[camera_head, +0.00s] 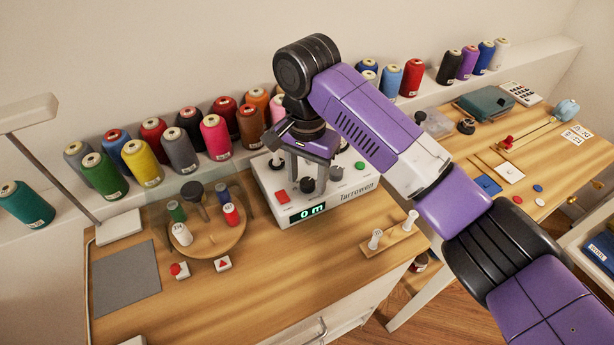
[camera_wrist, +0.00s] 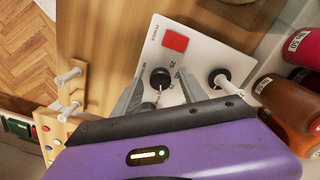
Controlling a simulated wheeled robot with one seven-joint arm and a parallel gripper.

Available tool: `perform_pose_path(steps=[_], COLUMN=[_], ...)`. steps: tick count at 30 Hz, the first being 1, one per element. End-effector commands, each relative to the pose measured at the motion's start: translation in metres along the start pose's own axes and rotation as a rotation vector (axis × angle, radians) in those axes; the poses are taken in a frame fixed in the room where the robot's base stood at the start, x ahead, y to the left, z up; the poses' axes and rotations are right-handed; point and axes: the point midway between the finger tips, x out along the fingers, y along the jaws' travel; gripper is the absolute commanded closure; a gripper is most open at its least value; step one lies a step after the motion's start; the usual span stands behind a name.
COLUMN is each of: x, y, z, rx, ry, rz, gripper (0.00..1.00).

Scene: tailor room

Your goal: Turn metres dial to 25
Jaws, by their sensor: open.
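The white winding machine (camera_head: 342,204) stands on the wooden table, its green display (camera_head: 306,214) reading "0 m". The metres dial (camera_head: 307,185) is a round black knob on its top. In the wrist view the dial (camera_wrist: 160,78) has printed numbers beside it, 25 among them, partly hidden by a finger. My gripper (camera_head: 308,176) points down over the machine. In the wrist view my gripper (camera_wrist: 160,94) is open, one finger on each side of the dial. I cannot tell whether the fingers touch it. The dial's pointer mark is not clear.
A red button (camera_wrist: 175,41) sits beside the dial, and a black spindle base (camera_wrist: 220,78) is close to one finger. A green button (camera_head: 360,166) is at the machine's right. A round wooden spool tray (camera_head: 208,247) stands left, a small peg rack (camera_head: 393,240) in front right. Thread cones line the back.

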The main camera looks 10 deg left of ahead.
Motion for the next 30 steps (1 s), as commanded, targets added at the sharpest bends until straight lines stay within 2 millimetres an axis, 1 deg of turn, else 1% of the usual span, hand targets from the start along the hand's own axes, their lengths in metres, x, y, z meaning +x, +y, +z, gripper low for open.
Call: perform_pose_path(steps=[8,9,11,12,16,17,24,30], x=[0.0027,0.0027,0.0027,0.0026,0.0025,0.0025,0.0010,-0.0024], y=[0.0000,0.0000,0.0000,-0.0001,0.0000,0.0000,0.0001,0.0003], z=[0.0002,0.0002,0.0002,0.0002,0.0002,0.0002,0.0005,0.0015], rx=[-0.001,-0.001,-0.001,-0.001,-0.001,-0.001,-0.010,-0.061], ry=[0.000,0.000,0.000,0.000,0.000,0.000,-0.002,-0.005], rz=[0.000,0.000,0.000,0.000,0.000,0.000,0.000,0.001], gripper=[0.50,0.54,0.65,0.73,0.99,1.00,1.00,1.00])
